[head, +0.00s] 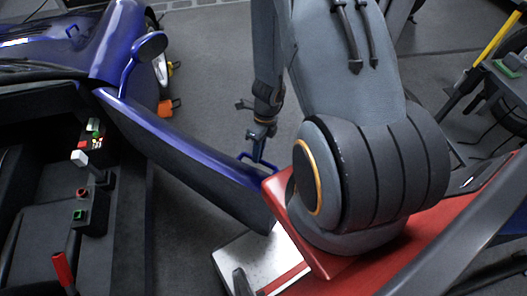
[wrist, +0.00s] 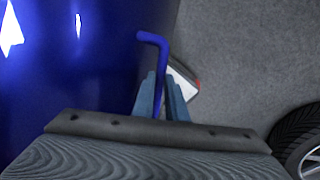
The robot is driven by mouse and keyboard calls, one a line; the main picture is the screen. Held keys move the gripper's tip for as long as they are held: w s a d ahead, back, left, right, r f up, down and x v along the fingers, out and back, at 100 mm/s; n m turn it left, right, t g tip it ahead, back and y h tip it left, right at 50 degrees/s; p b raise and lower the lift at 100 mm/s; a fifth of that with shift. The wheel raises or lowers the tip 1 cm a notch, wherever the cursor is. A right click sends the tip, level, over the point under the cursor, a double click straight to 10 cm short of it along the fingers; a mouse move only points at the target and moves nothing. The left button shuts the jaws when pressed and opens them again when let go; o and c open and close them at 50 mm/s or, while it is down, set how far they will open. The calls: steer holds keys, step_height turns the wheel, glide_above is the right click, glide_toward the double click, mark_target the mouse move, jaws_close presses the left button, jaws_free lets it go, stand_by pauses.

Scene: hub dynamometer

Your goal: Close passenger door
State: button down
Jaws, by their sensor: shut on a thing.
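The passenger door (head: 185,148) is a long blue panel with a dark inner face, swung out from the blue car in the head view. Its blue outer face (wrist: 75,60) fills the left of the wrist view. A thin blue bent handle (head: 260,163) stands out near the door's free end; it also shows in the wrist view (wrist: 155,40). My gripper (head: 259,140) is shut on this handle, with its two fingers (wrist: 161,98) on either side of the bar. My arm hides part of the area right of the door end.
The open cabin with switches and levers (head: 85,190) lies left of the door. A blue mirror (head: 150,46) stands by the hinge side. Grey floor (head: 215,80) is clear beyond the door. A wheel (wrist: 300,145) shows at lower right in the wrist view.

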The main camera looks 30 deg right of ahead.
steer(key=shift+s, duration=0.4)
steer(key=c, duration=1.8)
jaws_free()
steer(key=shift+f, duration=0.1)
steer(key=shift+c, duration=0.2)
steer(key=shift+o, duration=0.4)
steer(key=shift+w+a, duration=0.1)
steer(key=shift+w, duration=0.1)
steer(key=s+v, duration=0.1)
steer(key=v, duration=0.6)
steer(key=shift+w+r, duration=0.4)
steer(key=shift+w, duration=0.1)
steer(key=shift+c, duration=0.3)
